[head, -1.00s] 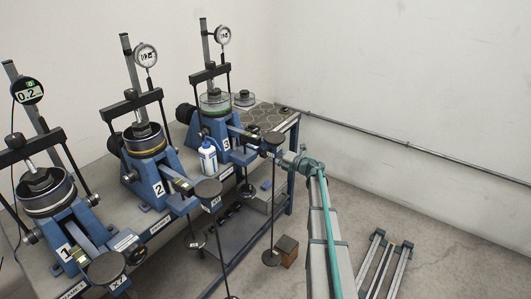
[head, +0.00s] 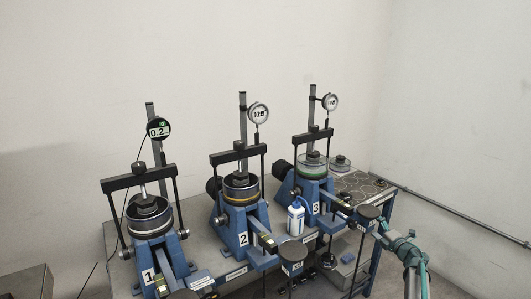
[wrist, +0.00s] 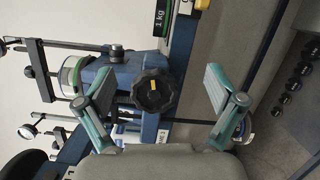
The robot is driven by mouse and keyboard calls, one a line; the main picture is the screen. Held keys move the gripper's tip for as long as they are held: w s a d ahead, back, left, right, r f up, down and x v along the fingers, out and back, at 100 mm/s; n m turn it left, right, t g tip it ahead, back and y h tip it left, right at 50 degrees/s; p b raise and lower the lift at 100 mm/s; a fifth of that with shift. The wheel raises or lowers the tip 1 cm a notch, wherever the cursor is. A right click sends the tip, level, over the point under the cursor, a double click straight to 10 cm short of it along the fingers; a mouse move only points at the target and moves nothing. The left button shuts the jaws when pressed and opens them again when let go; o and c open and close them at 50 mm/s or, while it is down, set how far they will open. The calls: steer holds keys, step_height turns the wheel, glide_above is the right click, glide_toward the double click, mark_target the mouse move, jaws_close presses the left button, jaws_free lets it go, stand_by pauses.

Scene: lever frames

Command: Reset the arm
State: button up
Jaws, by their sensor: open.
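My gripper (wrist: 163,103) is open and empty in the wrist view, its two teal fingers apart. A black knob (wrist: 155,91) with a yellow mark shows between the fingers, on a blue frame; I cannot tell how far it is from the fingertips. In the head view my arm (head: 404,250) comes in from the lower right and ends beside frame 3 (head: 311,190). Fingertips are too small to make out there. Frame 2 (head: 238,228) and frame 1 (head: 157,262) stand to its left.
The frames stand on a grey table (head: 205,240). Round weights (wrist: 294,82) lie on a lower level. A rail (head: 450,210) runs along the right wall.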

steer(key=s+d+f+m+g+h, duration=0.3)
steer(key=s+d+f+m+h, duration=0.4)
steer(key=m+h, duration=0.5)
steer(key=s+a+f+m+g+y, duration=0.1)
steer(key=s+a+f+m+g, duration=0.35)
steer(key=s+f, duration=0.5)
steer(key=s+a+f+m+g, duration=0.45)
steer(key=s+f+m, duration=0.2)
steer(key=f, duration=0.55)
steer(key=s+a+f+m+g+y, duration=0.1)
steer(key=s+a+f+g+y, duration=0.2)
steer(key=s+a, duration=0.45)
steer(key=s+a+f+g, duration=0.2)
steer(key=s+a+f, duration=0.4)
steer(key=s, duration=0.3)
steer(key=s+a+f+g+y, duration=0.1)
steer(key=s+a+g, duration=0.2)
steer(key=s+a, duration=0.6)
steer(key=s+a+f+g+y, duration=0.1)
steer(key=s+a+g, duration=0.3)
steer(key=s+a, duration=0.5)
steer(key=s+y, duration=0.1)
steer(key=s, duration=0.8)
steer(key=shift+a+f+n, duration=0.25)
steer(key=shift+a+n, duration=0.05)
